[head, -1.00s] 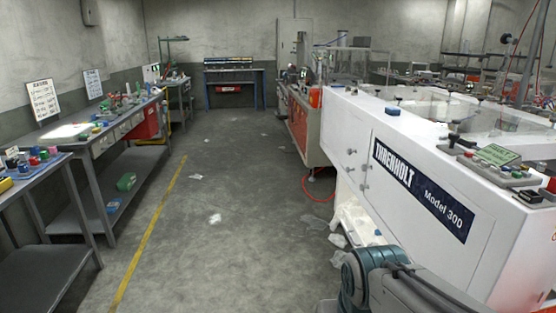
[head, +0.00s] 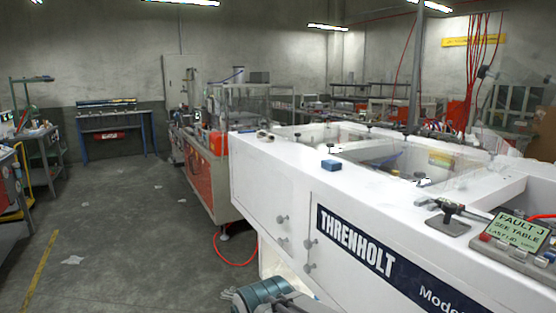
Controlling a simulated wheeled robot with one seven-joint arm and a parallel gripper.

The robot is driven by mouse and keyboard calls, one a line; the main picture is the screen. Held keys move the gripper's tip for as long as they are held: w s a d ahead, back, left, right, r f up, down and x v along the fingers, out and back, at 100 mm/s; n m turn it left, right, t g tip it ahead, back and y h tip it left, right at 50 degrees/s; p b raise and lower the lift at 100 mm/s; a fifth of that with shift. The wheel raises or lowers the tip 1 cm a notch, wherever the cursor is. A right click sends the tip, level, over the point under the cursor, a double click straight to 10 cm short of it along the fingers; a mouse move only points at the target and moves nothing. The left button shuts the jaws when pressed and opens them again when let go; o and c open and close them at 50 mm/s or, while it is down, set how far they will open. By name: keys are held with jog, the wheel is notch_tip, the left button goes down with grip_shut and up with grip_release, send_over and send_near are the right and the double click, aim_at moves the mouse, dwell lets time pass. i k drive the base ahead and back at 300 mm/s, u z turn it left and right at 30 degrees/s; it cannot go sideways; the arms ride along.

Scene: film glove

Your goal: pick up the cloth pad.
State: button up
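A small blue block-shaped item (head: 331,165) lies on the white top of the machine, near its front-left edge. It is too small to tell whether it is the cloth pad. I make out no other thing that is clearly a cloth pad. Part of my own arm, teal and grey, shows at the bottom edge, in front of the machine. My gripper is not in view.
The white Threnholt machine (head: 270,185) fills the right side, with clear covers, clamps and a green fault sign (head: 517,228) on top. A red-sided machine (head: 200,165) stands behind it. A blue-legged bench (head: 112,113) is at the back. Grey floor (head: 120,240) is open at left.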

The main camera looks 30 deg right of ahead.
aim_at(331, 165)
jog(key=i, duration=2.1)
jog(key=z, duration=2.05)
